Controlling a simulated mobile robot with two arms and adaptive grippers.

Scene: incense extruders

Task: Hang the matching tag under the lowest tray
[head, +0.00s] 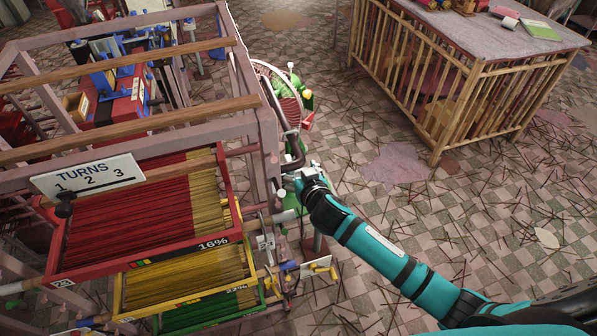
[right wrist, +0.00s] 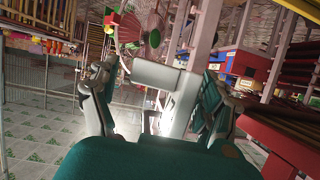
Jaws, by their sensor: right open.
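Three stacked trays of incense sticks show in the head view: a red tray (head: 150,262) on top, a yellow tray (head: 250,262) below it, and a green tray (head: 258,296) lowest. The red tray's front reads 16%; the lower labels are too small to read surely. A small white plate with yellow (head: 319,267) is right of the trays; I cannot tell whether it is a tag. My right gripper (head: 303,174) is open beside the rack's right post. In the right wrist view, a grey block (right wrist: 155,75) shows between its fingers (right wrist: 160,85). My left gripper is out of view.
The wooden rack (head: 262,125) carries a TURNS 1 2 3 sign (head: 88,178). A wheel (head: 280,92) and a dark bent pipe (head: 293,153) stand close to the gripper. A slatted table (head: 450,85) stands at the back right. Loose sticks litter the tiled floor.

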